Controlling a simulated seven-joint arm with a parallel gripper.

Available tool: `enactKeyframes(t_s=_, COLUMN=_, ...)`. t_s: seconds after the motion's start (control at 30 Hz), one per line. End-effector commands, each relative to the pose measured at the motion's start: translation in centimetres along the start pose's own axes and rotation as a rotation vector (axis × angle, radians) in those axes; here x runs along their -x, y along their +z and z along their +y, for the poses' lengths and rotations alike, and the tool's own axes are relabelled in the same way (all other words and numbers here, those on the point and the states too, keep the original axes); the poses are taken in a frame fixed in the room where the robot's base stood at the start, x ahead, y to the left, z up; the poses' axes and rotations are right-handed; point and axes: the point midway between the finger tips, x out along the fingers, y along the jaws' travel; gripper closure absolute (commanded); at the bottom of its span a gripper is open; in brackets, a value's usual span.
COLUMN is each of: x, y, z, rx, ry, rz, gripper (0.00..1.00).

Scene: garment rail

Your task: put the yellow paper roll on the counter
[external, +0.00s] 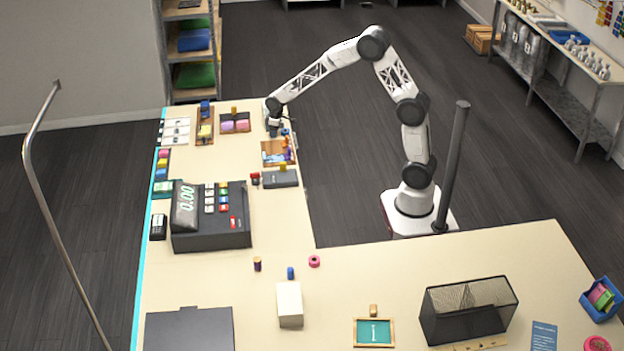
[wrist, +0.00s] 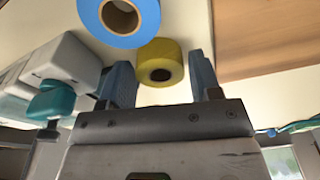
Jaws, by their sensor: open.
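The yellow paper roll (wrist: 160,50), a short ring with a dark hole, shows at the top centre of the wrist view. My gripper (wrist: 162,78) is open, with one blue-grey finger on each side of the roll. There is a gap to the right finger, and I cannot tell whether the left one touches. In the external view my gripper (external: 274,125) is low at the far right edge of the cream counter (external: 280,210). The yellow roll cannot be made out clearly there.
A blue roll (wrist: 118,28) is close beside the yellow one. A white bottle-like thing with a teal part (wrist: 52,102) stands at left in the wrist view. A wooden tray of small items (external: 268,158) and a cash register (external: 210,230) are nearby. The counter's middle has free room.

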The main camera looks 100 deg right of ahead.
Motion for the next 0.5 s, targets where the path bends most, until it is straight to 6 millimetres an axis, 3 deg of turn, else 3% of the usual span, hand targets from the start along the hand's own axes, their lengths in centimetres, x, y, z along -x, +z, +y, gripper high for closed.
enactKeyframes(t_s=0.27, x=2.8, y=-0.1, z=0.0, rx=0.0, ry=0.001, rz=0.002, gripper=0.42)
enactKeyframes(t_s=0.5, x=6.6, y=-0.1, z=0.0, rx=0.0, ry=0.001, rz=0.003, gripper=0.42)
